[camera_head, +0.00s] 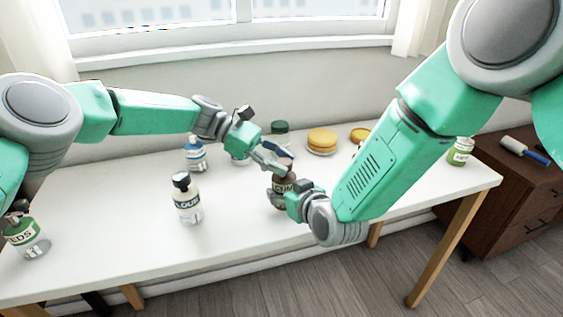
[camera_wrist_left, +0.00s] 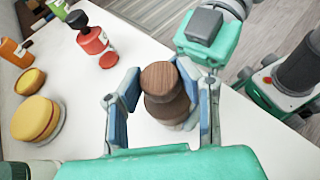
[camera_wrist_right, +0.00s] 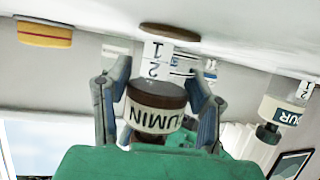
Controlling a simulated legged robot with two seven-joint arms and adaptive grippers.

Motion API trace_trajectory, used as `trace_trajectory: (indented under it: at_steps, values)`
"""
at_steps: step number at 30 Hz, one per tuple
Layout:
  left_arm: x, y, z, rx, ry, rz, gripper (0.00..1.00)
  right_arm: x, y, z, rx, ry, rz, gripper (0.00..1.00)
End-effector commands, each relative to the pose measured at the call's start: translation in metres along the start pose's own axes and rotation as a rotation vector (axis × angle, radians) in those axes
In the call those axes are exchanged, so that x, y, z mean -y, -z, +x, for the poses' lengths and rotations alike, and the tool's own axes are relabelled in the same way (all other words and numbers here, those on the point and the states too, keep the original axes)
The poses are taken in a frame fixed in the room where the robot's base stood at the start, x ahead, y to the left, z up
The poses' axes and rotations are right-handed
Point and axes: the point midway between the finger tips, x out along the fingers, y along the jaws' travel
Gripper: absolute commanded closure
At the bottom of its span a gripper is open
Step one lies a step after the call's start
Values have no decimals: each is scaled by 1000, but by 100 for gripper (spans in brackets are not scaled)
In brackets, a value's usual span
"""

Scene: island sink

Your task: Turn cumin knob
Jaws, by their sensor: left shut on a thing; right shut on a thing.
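My left gripper (camera_head: 280,165) comes from above left and is shut on the knob, a finger on each side. My right gripper (camera_head: 291,193) comes from the right, lower down, and is shut around the jar's body. The right wrist view is upside down and shows the label (camera_wrist_right: 155,116) between the fingers. The knob is mostly hidden there.
A white jar with a dark knob (camera_head: 187,200) stands left of my grippers on the table (camera_head: 120,245). A blue-labelled jar (camera_head: 195,155), yellow stacked discs (camera_head: 321,140) and a green jar (camera_head: 461,151) stand farther off. A seeds jar (camera_head: 28,240) is at the left edge.

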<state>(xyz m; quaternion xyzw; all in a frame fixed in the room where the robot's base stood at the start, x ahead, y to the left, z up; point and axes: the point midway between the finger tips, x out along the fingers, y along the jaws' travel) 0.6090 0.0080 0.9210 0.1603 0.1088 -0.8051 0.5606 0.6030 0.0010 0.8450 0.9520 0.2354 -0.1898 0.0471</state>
Motion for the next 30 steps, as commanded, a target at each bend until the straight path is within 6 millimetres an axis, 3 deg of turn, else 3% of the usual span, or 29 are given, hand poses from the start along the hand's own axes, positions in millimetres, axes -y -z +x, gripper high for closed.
trace_trajectory:
  at_steps: [12,27,28,30]
  values:
    - [0,4,-1,-8,111,45,98,-1,-1,0,3,-3,0,85]
    - [1,3,-1,-6,127,49,98,-3,-2,0,3,-5,2,85]
    - [1,3,-1,-6,127,49,63,-3,-2,0,3,-5,2,85]
    - [1,3,-1,-6,127,49,47,-3,-2,0,3,-5,2,85]
